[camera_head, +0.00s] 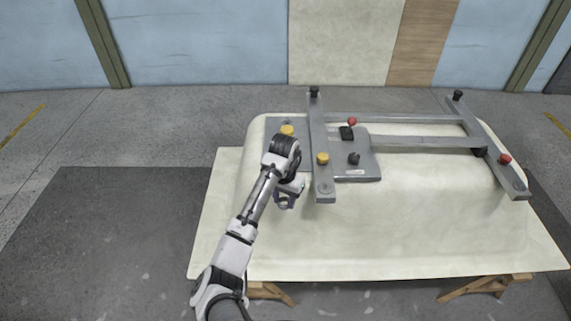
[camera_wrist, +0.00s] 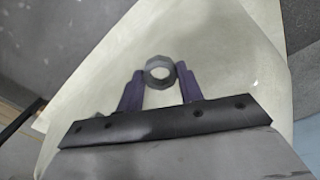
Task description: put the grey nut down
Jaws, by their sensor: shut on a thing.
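In the head view my gripper (camera_head: 285,203) is in front of the left part of the upturned cream bathtub shell (camera_head: 400,235), left of the metal frame's near end. The nut is too small to make out clearly there. I cannot tell how far the nut is from the shell.
A grey metal frame (camera_head: 420,142) lies on top of the shell, with a plate and black, red and yellow knobs (camera_head: 322,158). The shell stands on a pale board (camera_head: 215,230) over wooden trestles (camera_head: 480,288). The dark floor mat (camera_head: 110,230) at left is clear.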

